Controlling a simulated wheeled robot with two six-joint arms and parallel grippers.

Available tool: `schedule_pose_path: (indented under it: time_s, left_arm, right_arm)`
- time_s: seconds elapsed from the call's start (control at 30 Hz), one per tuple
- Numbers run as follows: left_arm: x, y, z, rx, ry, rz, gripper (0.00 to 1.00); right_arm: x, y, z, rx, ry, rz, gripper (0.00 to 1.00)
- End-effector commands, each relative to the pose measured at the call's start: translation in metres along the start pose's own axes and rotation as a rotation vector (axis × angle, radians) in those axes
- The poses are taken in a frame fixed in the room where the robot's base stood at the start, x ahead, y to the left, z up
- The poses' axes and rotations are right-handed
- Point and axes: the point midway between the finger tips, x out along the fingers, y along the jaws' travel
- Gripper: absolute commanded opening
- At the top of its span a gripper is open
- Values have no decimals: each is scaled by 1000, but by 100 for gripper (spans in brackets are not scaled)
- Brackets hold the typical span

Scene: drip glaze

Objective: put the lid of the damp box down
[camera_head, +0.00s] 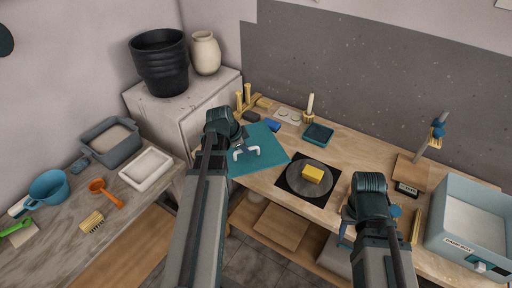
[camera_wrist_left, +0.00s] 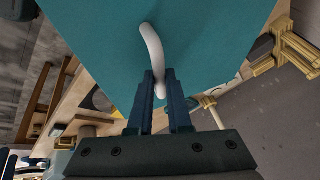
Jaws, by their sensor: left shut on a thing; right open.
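The lid (camera_head: 270,144) is a flat teal panel with a white bow handle (camera_head: 246,153). It lies over the left end of the wooden table; whether it touches the table I cannot tell. My left gripper (camera_head: 240,137) is shut on the handle, which shows between its fingers (camera_wrist_left: 160,82) in the left wrist view. The lid (camera_wrist_left: 210,50) fills much of that view. The damp box (camera_head: 438,232), pale blue-grey and labelled, stands open at the table's right end. My right gripper (camera_head: 370,212) is open near the table's front edge, left of the box, its fingers partly hidden.
A yellow block (camera_head: 313,173) sits on a round grey disc (camera_head: 297,182) on a black mat. A dark teal tray (camera_head: 318,134), a blue block (camera_head: 273,125) and wooden tools (camera_head: 309,108) stand behind. A side counter (camera_head: 145,207) at left holds tubs and tools.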

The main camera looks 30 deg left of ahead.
Motion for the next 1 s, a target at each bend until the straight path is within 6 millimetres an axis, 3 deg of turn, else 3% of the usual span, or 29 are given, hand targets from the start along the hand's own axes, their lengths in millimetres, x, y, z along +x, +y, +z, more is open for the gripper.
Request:
schedule_pose_path:
  time_s: [0.03, 0.2, 0.4, 0.67, 1.0]
  left_arm:
    - [-7, 20, 14, 18, 4, -1, 0]
    - [-22, 52, 38, 96, 21, -3, 0]
    - [-25, 56, 42, 125, 28, -3, 0]
    - [-13, 34, 32, 125, 28, -2, 0]
    - [26, -33, -3, 125, 28, -3, 0]
  right_arm:
    - [3, 0, 0, 0, 0, 0, 50]
    - [7, -1, 0, 0, 0, 0, 50]
    - [7, -1, 0, 0, 0, 0, 50]
    - [10, -1, -1, 0, 0, 0, 50]
    - [18, -2, -1, 1, 0, 0, 50]
